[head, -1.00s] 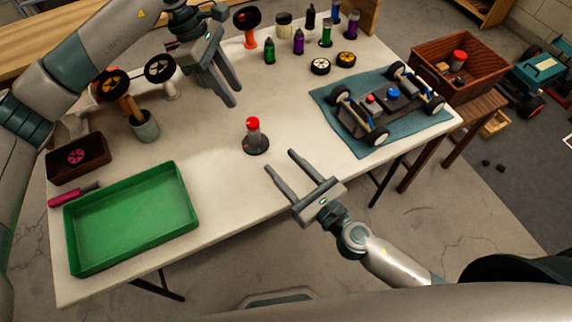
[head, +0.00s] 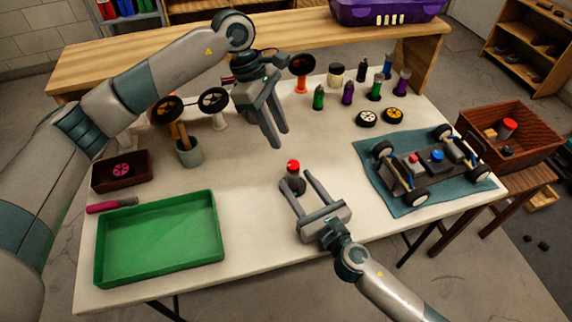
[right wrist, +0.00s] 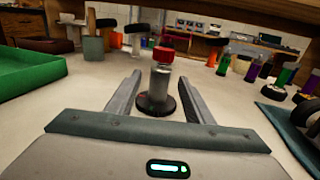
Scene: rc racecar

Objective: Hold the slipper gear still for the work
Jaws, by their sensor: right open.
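A small upright piece with a red top, a grey metal cylinder and a dark round base (head: 293,184) stands on the table; I take it as the slipper gear. It also shows in the right wrist view (right wrist: 160,85). My right gripper (head: 296,177) is open, its fingers pointing at the piece from the near side. In the right wrist view the piece appears between the two fingers, with visible gaps on both sides. My left gripper (head: 281,138) is open and empty, above the table behind the piece, fingers pointing down.
A green tray (head: 100,245) lies at the table's front left, with a dark box (head: 121,172) and a pink-handled tool (head: 110,205) behind it. A car chassis (head: 430,165) rests on a blue mat (head: 372,180) at right. Bottles and wheels stand at the back. Table around the piece is clear.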

